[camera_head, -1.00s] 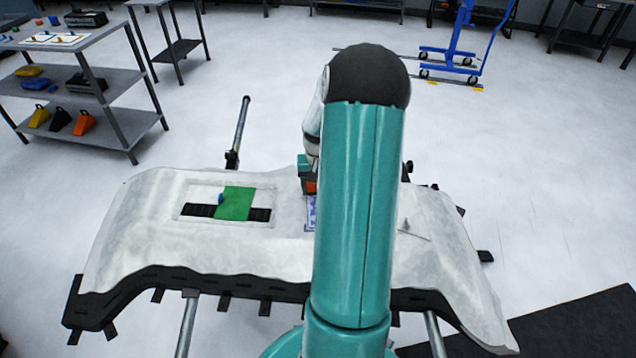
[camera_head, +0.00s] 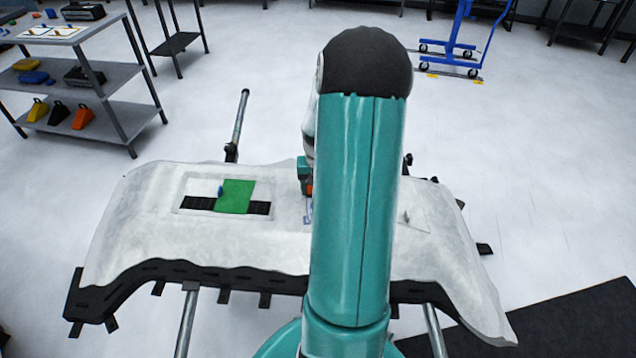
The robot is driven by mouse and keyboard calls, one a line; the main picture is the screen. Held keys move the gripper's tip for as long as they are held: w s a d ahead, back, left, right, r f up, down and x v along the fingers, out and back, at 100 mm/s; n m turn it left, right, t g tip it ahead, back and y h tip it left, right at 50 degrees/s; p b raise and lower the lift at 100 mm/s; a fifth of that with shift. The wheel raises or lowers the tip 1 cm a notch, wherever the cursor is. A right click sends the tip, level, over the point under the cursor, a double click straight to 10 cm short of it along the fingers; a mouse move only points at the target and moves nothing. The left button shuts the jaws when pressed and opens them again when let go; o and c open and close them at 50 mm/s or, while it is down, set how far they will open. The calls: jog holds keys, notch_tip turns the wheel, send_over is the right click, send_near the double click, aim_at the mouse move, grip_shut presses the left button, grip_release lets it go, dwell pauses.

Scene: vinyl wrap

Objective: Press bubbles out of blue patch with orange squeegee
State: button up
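A white bumper-like panel (camera_head: 140,235) lies across a stand in front of me. A small part of a blue-marked patch (camera_head: 307,212) shows at the left edge of my arm; the rest is hidden behind the arm. A bit of orange (camera_head: 309,188), perhaps the squeegee, shows just above the patch, under the teal end of my arm. My gripper is hidden behind my arm, so its fingers and its hold do not show. I cannot tell whether the orange piece touches the patch.
A green sheet (camera_head: 236,197) and a small blue piece (camera_head: 220,190) lie over a black grille (camera_head: 199,204) on the panel's left. A shelf (camera_head: 75,95) with yellow, black and orange wedges stands at left. A blue wheeled frame (camera_head: 458,35) stands behind.

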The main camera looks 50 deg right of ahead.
jog(key=shift+s+a, duration=0.15)
jog(key=shift+a, duration=0.05)
jog(key=shift+s+a, duration=0.6)
jog(key=shift+a, duration=0.15)
jog(key=shift+s+a, duration=0.1)
jog(key=shift+s+a, duration=0.6)
jog(key=shift+a, duration=0.15)
jog(key=shift+s+a, duration=0.1)
jog(key=shift+s+a, duration=0.6)
jog(key=shift+a, duration=0.15)
jog(key=shift+a, duration=0.1)
jog(key=shift+s+a, duration=0.55)
